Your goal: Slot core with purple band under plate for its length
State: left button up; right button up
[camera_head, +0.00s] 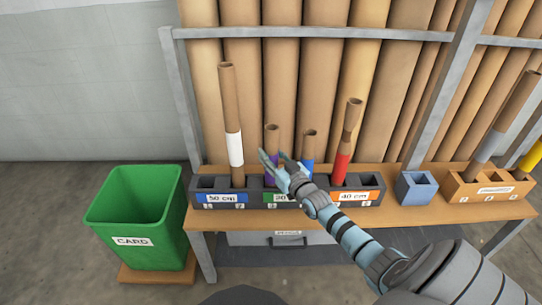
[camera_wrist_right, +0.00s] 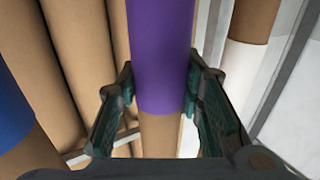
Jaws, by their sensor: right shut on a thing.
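The brown cardboard core (camera_head: 272,133) with a purple band stands upright in the head view, in the middle part of a dark slotted rack (camera_head: 196,185). The purple band (camera_wrist_right: 160,50) fills the upper middle of the right wrist view. My right gripper (camera_head: 272,165) is shut on this core, with a finger on each side near the band's lower edge. The rack has a blue 50 cm plate (camera_head: 222,198), a partly hidden green plate (camera_head: 271,197) and an orange 40 cm plate (camera_head: 353,196). I cannot tell whether the core's bottom is in a slot. My left gripper is not in view.
A white-banded core (camera_head: 234,148) stands above the blue plate, a blue-banded core (camera_head: 308,150) and a red-banded core (camera_head: 341,166) to the right. A small grey-blue holder (camera_head: 416,190) and a wooden holder (camera_head: 462,190) stand further right. A green bin (camera_head: 140,215) stands left.

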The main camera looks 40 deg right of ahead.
jog(key=shift+f+b, duration=0.7)
jog(key=shift+f, duration=0.1)
jog(key=o, duration=1.3)
jog(key=shift+r, duration=0.1)
jog(key=shift+c, duration=0.2)
notch_tip(320, 180, up, 16)
jog(key=p, duration=1.6)
jog(key=s+a+r+n+y+p, duration=0.2)
jog(key=s+a+r+y, duration=0.1)
jog(key=s+a+r, duration=0.2)
jog(key=s+a+r+n+y+p, duration=0.2)
jog(key=s+a+r, duration=0.4)
jog(key=a, duration=0.4)
jog(key=shift+a+n+y+p, duration=0.35)
jog(key=shift+n+y, duration=0.15)
jog(key=shift+y, duration=0.6)
jog(key=shift+d+f, duration=0.1)
